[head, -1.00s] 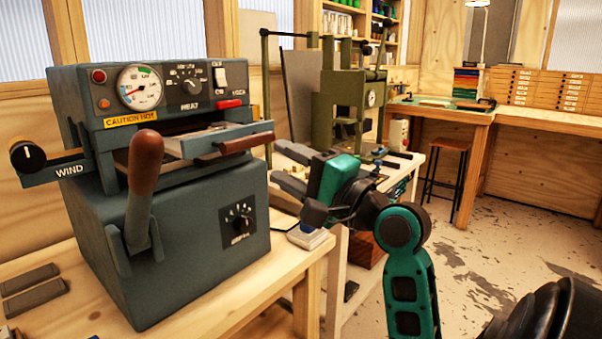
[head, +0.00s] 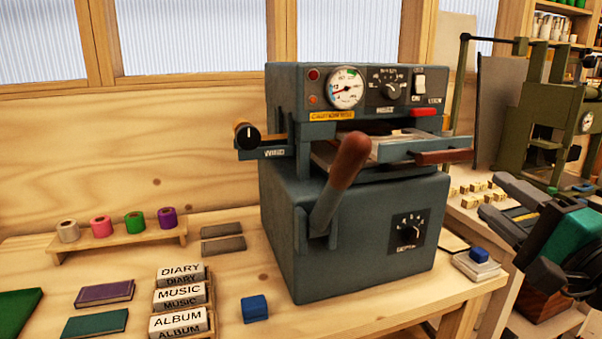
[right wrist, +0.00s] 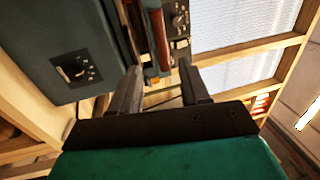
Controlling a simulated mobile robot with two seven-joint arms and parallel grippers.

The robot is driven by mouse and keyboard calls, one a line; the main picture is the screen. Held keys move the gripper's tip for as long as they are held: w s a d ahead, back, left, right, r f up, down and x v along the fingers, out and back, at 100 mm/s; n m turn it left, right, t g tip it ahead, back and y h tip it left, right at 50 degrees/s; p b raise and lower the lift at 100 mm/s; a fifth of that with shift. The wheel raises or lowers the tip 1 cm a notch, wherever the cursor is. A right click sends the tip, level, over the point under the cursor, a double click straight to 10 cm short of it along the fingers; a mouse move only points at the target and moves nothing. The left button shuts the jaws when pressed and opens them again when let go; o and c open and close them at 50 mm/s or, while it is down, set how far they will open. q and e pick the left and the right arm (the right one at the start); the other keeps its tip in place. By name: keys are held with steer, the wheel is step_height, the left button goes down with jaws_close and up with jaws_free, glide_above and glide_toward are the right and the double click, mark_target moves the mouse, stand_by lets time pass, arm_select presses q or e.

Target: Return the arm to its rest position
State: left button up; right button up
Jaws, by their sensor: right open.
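My right gripper (head: 490,195) is at the right of the head view, just right of the grey foil machine (head: 350,250). Its dark fingers are spread, with nothing between them. In the right wrist view the open fingers (right wrist: 160,68) point up toward the machine's grey side (right wrist: 85,70) and brown handle (right wrist: 158,40), which lie beyond them. Part of my right arm is cut off by the right edge of the head view. My left gripper is not in view.
Foil rolls (head: 115,229) stand on a wooden rack at the left. DIARY, MUSIC and ALBUM blocks (head: 180,298), a blue cube (head: 255,308) and books (head: 104,292) lie on the bench. A pad with a blue block (head: 478,255) is near the gripper. A green press (head: 550,120) stands behind.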

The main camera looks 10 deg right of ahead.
steer(key=w+a+f+n+g+p, duration=0.2)
steer(key=a+f+n+g, duration=0.15)
steer(key=f, duration=0.65)
steer(key=w+a+f+n+g+p, duration=0.2)
steer(key=f+n, duration=0.3)
steer(key=f, duration=0.6)
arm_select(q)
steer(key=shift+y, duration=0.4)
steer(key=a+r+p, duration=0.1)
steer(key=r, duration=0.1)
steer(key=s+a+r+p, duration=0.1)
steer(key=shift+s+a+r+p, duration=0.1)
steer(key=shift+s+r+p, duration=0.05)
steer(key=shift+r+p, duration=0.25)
arm_select(e)
steer(key=s+a+f+n+g, duration=0.4)
steer(key=s+a+f+n, duration=0.7)
steer(key=a+f, duration=0.2)
step_height(320, 180, down, 3)
steer(key=shift+s+r+y, duration=0.15)
steer(key=shift+s+y, duration=0.15)
steer(key=shift+y, duration=0.1)
